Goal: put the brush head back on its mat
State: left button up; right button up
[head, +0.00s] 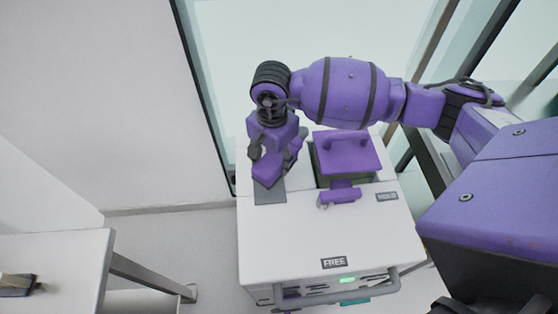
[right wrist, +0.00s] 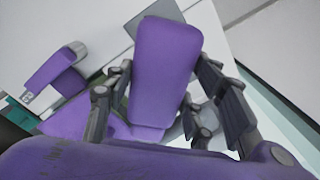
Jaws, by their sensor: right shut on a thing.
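The brush head (head: 267,170), a purple block with rounded corners, is held in my right gripper (head: 272,153). In the right wrist view the brush head (right wrist: 165,65) sits between the fingers of the right gripper (right wrist: 155,105), which are closed on its sides. The grey mat (head: 270,195) lies flat on the white cart top, and the brush head covers its far part in the head view. A grey edge of the mat (right wrist: 155,10) shows past the brush head in the right wrist view. I cannot tell whether brush head and mat touch. My left gripper is not in view.
On the white cart (head: 310,235), a purple lid with a handle (head: 348,152) sits over a dark opening right of the mat. A smaller purple piece (head: 340,195) lies in front of it. The cart's front top is clear. A white table (head: 60,255) stands at left.

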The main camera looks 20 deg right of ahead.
aim_at(265, 156)
jog(key=shift+w+a+f, duration=0.4)
jog(key=shift+a+f, duration=0.05)
jog(key=shift+f, duration=0.2)
jog(key=shift+w+a+f, duration=0.35)
jog(key=shift+a+f, duration=0.1)
jog(key=shift+f, duration=0.15)
jog(key=shift+d+f, duration=0.1)
jog(key=shift+f, duration=1.3)
jog(key=shift+f, duration=0.1)
jog(key=shift+f, duration=0.15)
jog(key=o, duration=1)
notch_tip(265, 156, up, 12)
jog(key=shift+r, duration=0.25)
